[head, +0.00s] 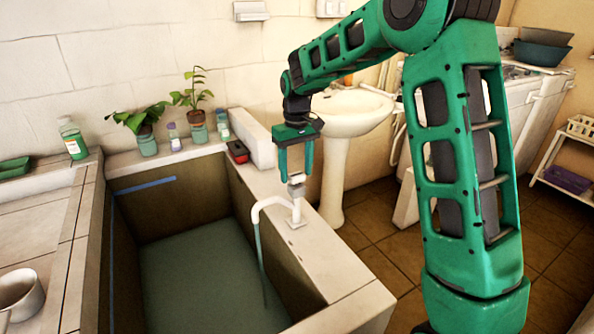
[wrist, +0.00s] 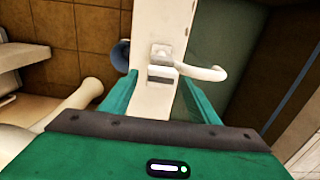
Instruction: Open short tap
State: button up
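The short tap (head: 296,208) is white and stands on the ledge on the right side of the basin, its curved spout reaching left over the basin. Its small grey and white handle (head: 296,186) is on top. A thin greenish line hangs from the spout; I cannot tell whether it is water or a hose. My gripper (head: 296,172) points down just above the handle, with its two green fingers apart. In the wrist view the tap handle (wrist: 161,74) shows between the open fingers, with the spout (wrist: 205,72) to the right. Contact with the handle cannot be made out.
The deep basin (head: 112,235) lies left of the tap. A white pedestal sink (head: 345,118) stands behind on the right. Potted plants (head: 146,140), small bottles and a red and black box (head: 237,151) stand on the back ledge. A cup (head: 20,294) sits at front left.

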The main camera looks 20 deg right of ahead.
aim_at(296, 174)
notch_tip(296, 174, up, 11)
jog(key=shift+f, duration=0.15)
dwell(0.6)
